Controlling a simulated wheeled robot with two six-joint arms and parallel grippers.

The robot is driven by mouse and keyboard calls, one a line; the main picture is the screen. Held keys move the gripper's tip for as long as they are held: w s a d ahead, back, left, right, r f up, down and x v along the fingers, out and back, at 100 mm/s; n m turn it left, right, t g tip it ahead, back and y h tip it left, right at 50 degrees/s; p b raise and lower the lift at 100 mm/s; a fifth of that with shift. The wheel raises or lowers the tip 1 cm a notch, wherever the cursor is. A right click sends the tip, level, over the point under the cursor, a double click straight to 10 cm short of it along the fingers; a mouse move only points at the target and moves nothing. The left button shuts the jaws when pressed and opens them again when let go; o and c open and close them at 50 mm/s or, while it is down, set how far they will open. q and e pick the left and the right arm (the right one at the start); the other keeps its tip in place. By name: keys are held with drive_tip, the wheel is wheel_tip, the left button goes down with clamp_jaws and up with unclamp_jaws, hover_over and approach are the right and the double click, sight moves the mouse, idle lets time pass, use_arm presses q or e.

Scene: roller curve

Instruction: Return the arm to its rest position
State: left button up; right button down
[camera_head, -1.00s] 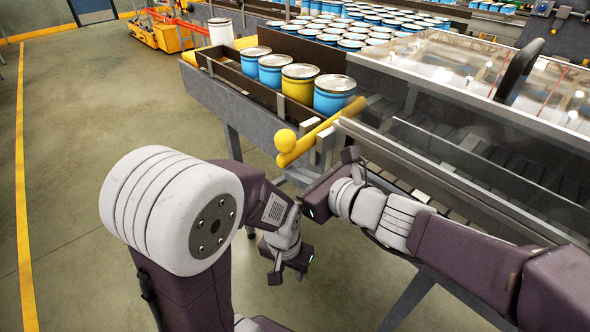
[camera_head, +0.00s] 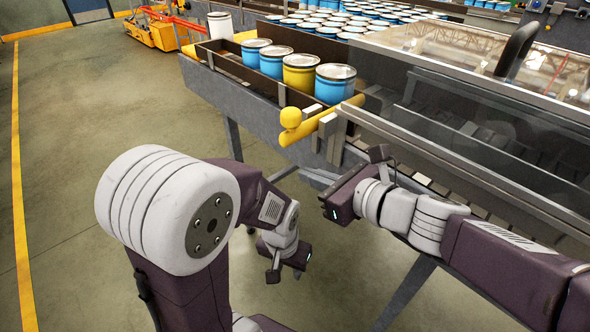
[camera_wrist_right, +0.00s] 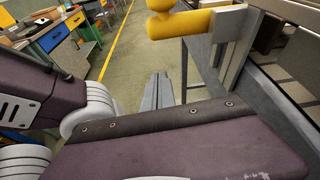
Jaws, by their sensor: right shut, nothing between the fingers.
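My right arm reaches in from the right in the head view. Its gripper (camera_head: 326,208) hangs in front of the conveyor frame, below the yellow lever, apart from it. In the right wrist view its two grey fingers (camera_wrist_right: 158,92) are together with nothing between them. My left gripper (camera_head: 284,268) is lower and to the left, over the floor, pointing down. Its fingers are too small and dark to tell whether they are open. The yellow lever (camera_head: 318,124) with a round knob (camera_head: 291,118) sticks out from the conveyor's near edge and also shows in the right wrist view (camera_wrist_right: 180,24).
Blue and yellow cans (camera_head: 300,72) stand in a row on the conveyor (camera_head: 236,105), with many more behind. A clear cover (camera_head: 470,60) lies over the right part. The conveyor's edge runs close beside my right arm. Floor (camera_head: 80,110) at the left is clear.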

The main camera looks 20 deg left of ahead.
drive_tip(key=v, duration=0.5)
drive_tip(key=shift+w+d+p, duration=0.1)
drive_tip(key=shift+w+p, duration=0.1)
drive_tip(key=shift+p, duration=0.2)
